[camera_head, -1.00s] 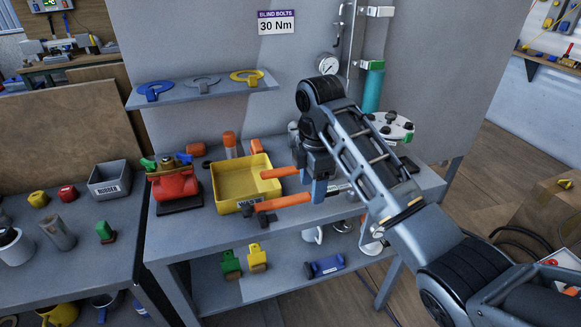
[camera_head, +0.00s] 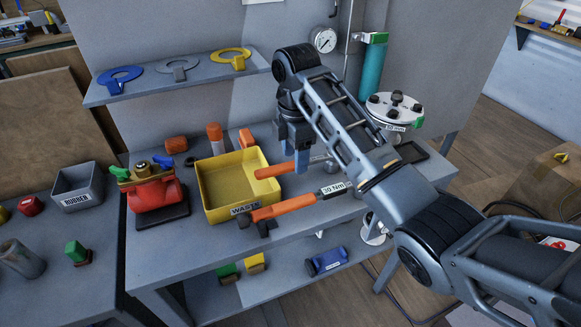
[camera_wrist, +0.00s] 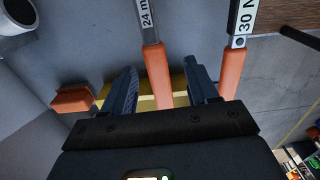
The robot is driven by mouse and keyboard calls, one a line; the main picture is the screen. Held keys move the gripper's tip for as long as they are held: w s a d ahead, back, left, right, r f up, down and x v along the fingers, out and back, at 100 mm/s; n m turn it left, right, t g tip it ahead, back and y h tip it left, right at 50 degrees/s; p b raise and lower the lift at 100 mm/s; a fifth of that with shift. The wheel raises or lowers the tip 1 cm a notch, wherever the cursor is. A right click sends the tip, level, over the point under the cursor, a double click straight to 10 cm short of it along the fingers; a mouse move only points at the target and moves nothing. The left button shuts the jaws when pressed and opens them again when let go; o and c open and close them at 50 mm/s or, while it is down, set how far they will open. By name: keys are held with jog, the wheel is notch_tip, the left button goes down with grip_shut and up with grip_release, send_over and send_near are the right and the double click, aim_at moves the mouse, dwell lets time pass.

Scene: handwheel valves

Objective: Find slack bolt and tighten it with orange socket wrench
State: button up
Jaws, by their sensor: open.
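Two orange-handled wrenches lie on the bench. The nearer one (camera_head: 284,207) is marked 30 Nm and also shows at the right in the wrist view (camera_wrist: 232,72). The farther one (camera_head: 272,171), whose shaft reads 24 m and is then cut off, also shows in the wrist view (camera_wrist: 156,75). My gripper (camera_head: 301,160) is open above the farther wrench. In the wrist view its fingers (camera_wrist: 161,66) stand either side of that orange handle, without visible contact. A white round flange (camera_head: 395,108) with several dark bolts stands at the back right; I cannot tell which bolt is slack.
A yellow waste bin (camera_head: 228,208) stands left of the wrenches. A red valve (camera_head: 155,195) and a grey rubber bin (camera_head: 80,187) are farther left. A shelf (camera_head: 180,78) with handwheels and a pressure gauge (camera_head: 324,39) are behind. A dark tray (camera_head: 412,153) lies before the flange.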

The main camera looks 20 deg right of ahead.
aim_at(292, 163)
jog(key=shift+w+a+f+p, duration=0.15)
jog(key=shift+f+p, duration=0.15)
jog(key=shift+f, duration=1)
jog(key=shift+w+a+f+p, duration=0.15)
jog(key=shift+f+p, duration=0.1)
jog(key=shift+f, duration=1)
jog(key=shift+s, duration=0.1)
grip_shut()
